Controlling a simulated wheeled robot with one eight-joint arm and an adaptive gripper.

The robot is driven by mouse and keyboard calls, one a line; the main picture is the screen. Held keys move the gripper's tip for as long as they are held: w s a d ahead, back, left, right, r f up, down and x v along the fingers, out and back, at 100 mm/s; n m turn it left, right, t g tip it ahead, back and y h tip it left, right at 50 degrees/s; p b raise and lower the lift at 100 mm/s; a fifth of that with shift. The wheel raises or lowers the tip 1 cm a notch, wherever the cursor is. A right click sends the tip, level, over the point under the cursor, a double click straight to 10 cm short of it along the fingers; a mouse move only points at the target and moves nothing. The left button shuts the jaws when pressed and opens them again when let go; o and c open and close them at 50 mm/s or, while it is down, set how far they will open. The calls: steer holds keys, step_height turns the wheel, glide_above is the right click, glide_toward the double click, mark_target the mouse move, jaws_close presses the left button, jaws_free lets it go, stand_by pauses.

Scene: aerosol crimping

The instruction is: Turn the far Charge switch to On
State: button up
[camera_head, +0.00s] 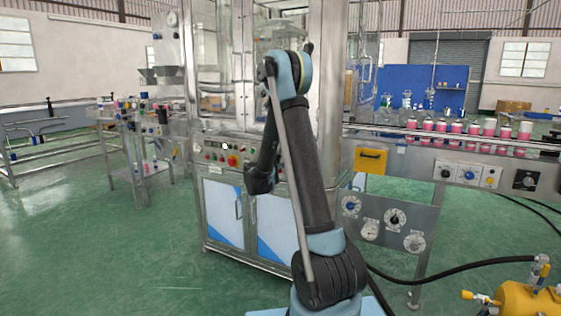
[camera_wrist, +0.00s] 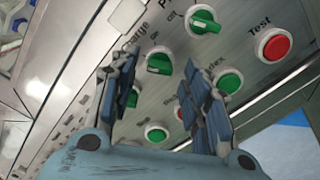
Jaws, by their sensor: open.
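A green rotary switch (camera_wrist: 159,62) on the metal panel sits beside the partly covered label "Charge" in the wrist view. Its dark knob bar is seen, but I cannot tell surely which mark it points to. Another green rotary switch (camera_wrist: 204,20) is farther up and right, with "On" and "Off" marks nearby. My gripper (camera_wrist: 157,74) is open, and its two fingers frame the Charge switch in the picture. I see no contact with it. In the head view my gripper (camera_head: 259,183) hangs in front of the machine's cabinet, right of the control panel (camera_head: 209,158).
A red Test button (camera_wrist: 273,45), a green button (camera_wrist: 229,81) and another green button (camera_wrist: 157,133) share the panel. A red button (camera_wrist: 180,113) is partly hidden by my right finger. A conveyor with pink cans (camera_head: 457,129) stands to the right.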

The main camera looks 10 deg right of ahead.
steer(key=shift+w+d, duration=0.3)
steer(key=shift+w, duration=0.1)
jaws_close()
steer(key=shift+m, duration=0.3)
steer(key=m, duration=1.1)
steer(key=shift+a+m, duration=0.1)
steer(key=shift+m, duration=0.2)
